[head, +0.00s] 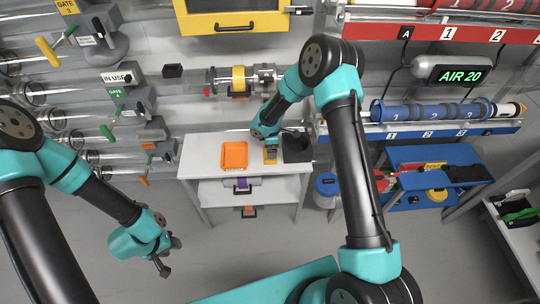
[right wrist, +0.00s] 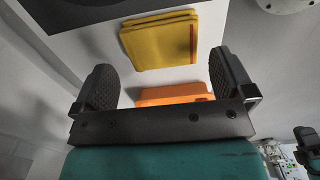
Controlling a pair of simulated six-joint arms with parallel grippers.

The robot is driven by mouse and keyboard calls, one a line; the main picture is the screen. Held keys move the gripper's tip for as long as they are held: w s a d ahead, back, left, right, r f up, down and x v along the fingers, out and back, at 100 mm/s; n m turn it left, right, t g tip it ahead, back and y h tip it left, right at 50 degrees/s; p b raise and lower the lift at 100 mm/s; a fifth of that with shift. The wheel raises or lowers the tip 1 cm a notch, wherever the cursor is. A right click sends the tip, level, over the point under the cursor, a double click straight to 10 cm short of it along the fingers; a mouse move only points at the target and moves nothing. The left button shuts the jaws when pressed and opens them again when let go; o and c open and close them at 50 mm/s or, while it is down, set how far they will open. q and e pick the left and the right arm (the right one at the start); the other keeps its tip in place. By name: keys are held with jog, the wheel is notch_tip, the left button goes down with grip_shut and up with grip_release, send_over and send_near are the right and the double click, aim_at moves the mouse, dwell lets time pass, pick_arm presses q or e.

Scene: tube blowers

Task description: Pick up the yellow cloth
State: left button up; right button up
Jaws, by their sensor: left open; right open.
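The yellow cloth (head: 270,156) lies folded on the white cart top (head: 197,158), between an orange item and a black tray. In the right wrist view the cloth (right wrist: 160,40) looks like a flat folded stack with a red stripe near its right edge. My right gripper (right wrist: 165,78) is open and empty, with its fingers wide apart and the cloth ahead of them, not between them. In the head view it is above the cart beside the cloth, its fingers mostly hidden. My left gripper (head: 166,256) is open and empty over the floor at the lower left.
The orange item (head: 234,155) lies left of the cloth, and the black tray (head: 297,147) is to its right. Clear tubes with a yellow band (head: 239,80) run behind the cart. A blue cart (head: 412,156) stands at the right. The floor before the white cart is mostly clear.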

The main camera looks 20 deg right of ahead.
jog(key=shift+a+f, duration=0.15)
jog(key=shift+f, duration=1.2)
jog(key=shift+a+f, duration=0.1)
jog(key=shift+f, duration=1.2)
jog(key=c, duration=0.7)
jog(key=shift+r, duration=0.15)
jog(key=shift+s+r, duration=0.1)
jog(key=shift+r, duration=1.65)
jog(key=s+a, duration=0.2)
jog(key=s, duration=0.5)
jog(key=s+a+r, duration=0.1)
jog(key=s+a, duration=0.2)
jog(key=s, duration=0.5)
jog(key=shift+r, duration=0.15)
